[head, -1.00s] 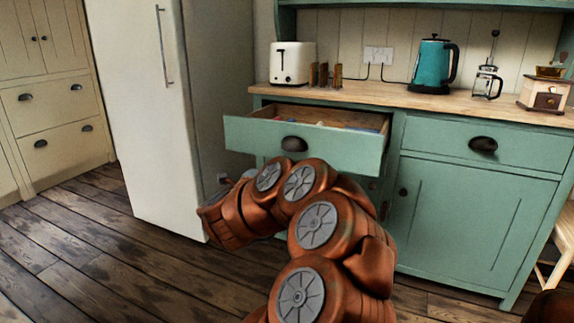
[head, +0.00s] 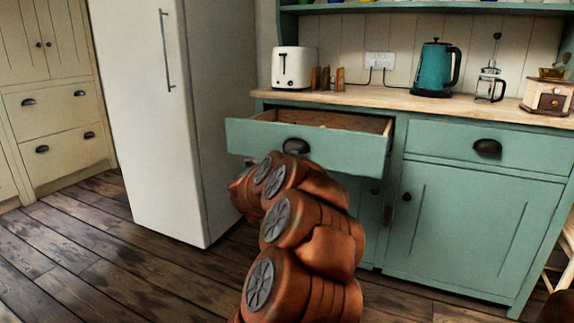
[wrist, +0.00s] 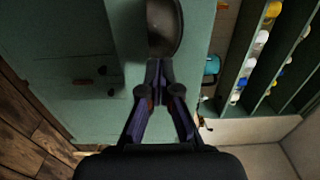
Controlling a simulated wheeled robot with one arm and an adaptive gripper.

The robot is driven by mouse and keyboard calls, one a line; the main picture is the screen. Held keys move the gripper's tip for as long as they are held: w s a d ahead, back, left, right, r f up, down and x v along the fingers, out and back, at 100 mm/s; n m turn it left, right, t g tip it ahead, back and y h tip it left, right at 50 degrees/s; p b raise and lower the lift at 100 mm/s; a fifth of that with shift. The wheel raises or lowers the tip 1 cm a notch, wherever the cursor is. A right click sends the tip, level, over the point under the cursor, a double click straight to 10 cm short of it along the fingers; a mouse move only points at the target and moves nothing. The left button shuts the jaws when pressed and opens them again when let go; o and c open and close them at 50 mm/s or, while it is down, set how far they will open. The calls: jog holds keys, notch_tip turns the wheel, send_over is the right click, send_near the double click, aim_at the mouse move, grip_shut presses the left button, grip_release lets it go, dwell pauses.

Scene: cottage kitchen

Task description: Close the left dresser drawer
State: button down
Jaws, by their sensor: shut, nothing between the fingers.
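The left dresser drawer (head: 250,134) is green with a dark cup handle (head: 296,146) and stands pulled out of the dresser (head: 470,215). Part of its inside shows over the front. In the wrist view, the drawer front (wrist: 195,45) fills the middle, with its cup handle (wrist: 164,28) at the top. My gripper (wrist: 158,66) is shut and empty, its tips in front of the drawer face close to the handle. I cannot tell whether they touch it. In the head view my arm hides the gripper and covers the handle's lower edge.
A white fridge (head: 165,120) stands left of the dresser. The right drawer (head: 450,140) is closed. A toaster (head: 294,67), a teal kettle (head: 436,68), a French press (head: 490,83) and a grinder (head: 547,95) stand on the worktop. The wooden floor (head: 90,245) at left is clear.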

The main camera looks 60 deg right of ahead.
jog(key=shift+w+d+b, duration=0.1)
jog(key=shift+d+b, duration=0.2)
jog(key=shift+d, duration=0.85)
